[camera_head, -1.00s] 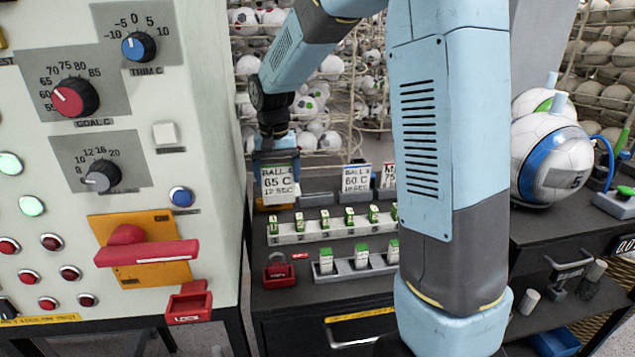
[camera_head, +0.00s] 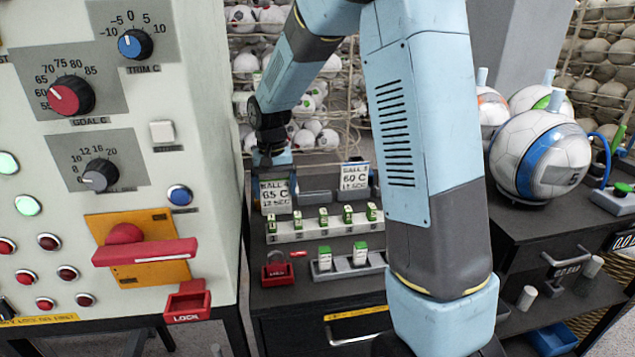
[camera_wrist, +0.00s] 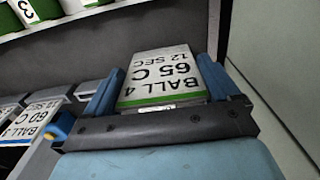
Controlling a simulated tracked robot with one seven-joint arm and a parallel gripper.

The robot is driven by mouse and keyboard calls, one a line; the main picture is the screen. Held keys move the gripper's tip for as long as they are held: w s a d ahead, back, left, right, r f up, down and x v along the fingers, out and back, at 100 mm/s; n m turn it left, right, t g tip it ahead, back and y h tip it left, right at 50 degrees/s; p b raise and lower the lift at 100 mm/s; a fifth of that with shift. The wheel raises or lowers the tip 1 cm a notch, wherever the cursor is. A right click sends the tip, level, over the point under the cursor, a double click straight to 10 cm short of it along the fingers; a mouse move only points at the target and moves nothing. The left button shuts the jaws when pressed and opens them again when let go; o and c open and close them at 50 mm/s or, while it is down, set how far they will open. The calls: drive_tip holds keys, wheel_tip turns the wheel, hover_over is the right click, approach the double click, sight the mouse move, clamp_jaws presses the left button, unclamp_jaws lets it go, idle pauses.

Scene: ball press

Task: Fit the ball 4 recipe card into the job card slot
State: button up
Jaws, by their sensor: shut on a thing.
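The ball 4 recipe card (camera_head: 275,197) is white and reads "BALL 4, 65 C, 12 SEC". My gripper (camera_head: 272,172) is shut on it and holds it upright at the left end of the dark bench's back row. In the wrist view the card (camera_wrist: 163,72) sits between the two blue fingers of my gripper (camera_wrist: 157,85), with a green stripe along its near edge. The job card slot cannot be made out clearly; the card and gripper cover the spot behind and below them.
Another white card (camera_head: 354,177) reading 60 C stands to the right in the back row. A rail of green-topped blocks (camera_head: 322,225) lies in front. The tall control panel (camera_head: 215,130) stands close on the left. A red padlock (camera_head: 277,270) sits on the bench.

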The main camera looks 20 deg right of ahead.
drive_tip(key=shift+f, duration=0.35)
drive_tip(key=o, duration=0.8)
drive_tip(key=shift+r, duration=0.2)
wheel_tip(320, 180, up, 12)
drive_tip(key=shift+f, duration=0.2)
drive_tip(key=shift+r, duration=0.3)
approach(281, 206)
drive_tip(key=shift+s+a+f, duration=0.15)
drive_tip(key=shift+s+f, duration=0.65)
drive_tip(key=shift+f, duration=0.3)
drive_tip(key=shift+s+a+f, duration=0.15)
drive_tip(key=shift+s+f, duration=0.65)
drive_tip(key=shift+f, duration=0.3)
drive_tip(key=shift+s+a+f, duration=0.15)
drive_tip(key=shift+s+f, duration=0.65)
drive_tip(key=shift+f, duration=0.3)
